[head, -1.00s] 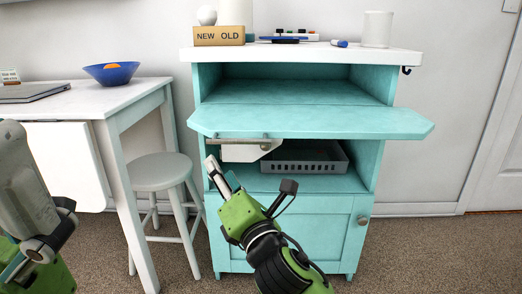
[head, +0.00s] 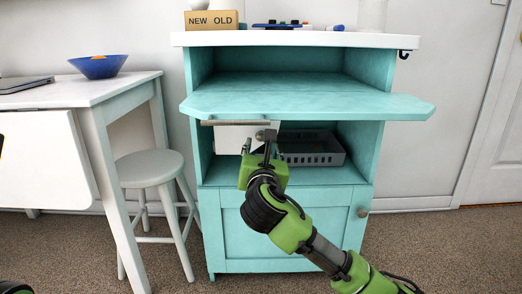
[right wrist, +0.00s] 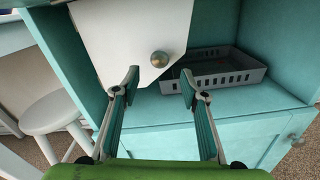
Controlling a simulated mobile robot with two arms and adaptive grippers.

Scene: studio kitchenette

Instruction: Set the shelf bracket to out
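The shelf bracket (head: 229,138) is a white plate under the left part of the teal flap shelf (head: 310,105). Its broad face is turned toward me, and it carries a round metal knob (right wrist: 159,59). The flap shelf sticks out level from the cabinet. My right gripper (head: 258,144) is in front of the bracket's right part, near the knob. In the right wrist view its two fingers (right wrist: 160,75) are spread, with the knob seen just beyond the gap between their tips. I cannot tell any contact. My left gripper is not in view.
A grey basket (head: 313,150) stands on the cabinet's lower shelf, right of the bracket. A white stool (head: 150,168) and a white table (head: 75,93) stand to the left. The cabinet door (head: 240,232) below is shut. Carpet is free in front.

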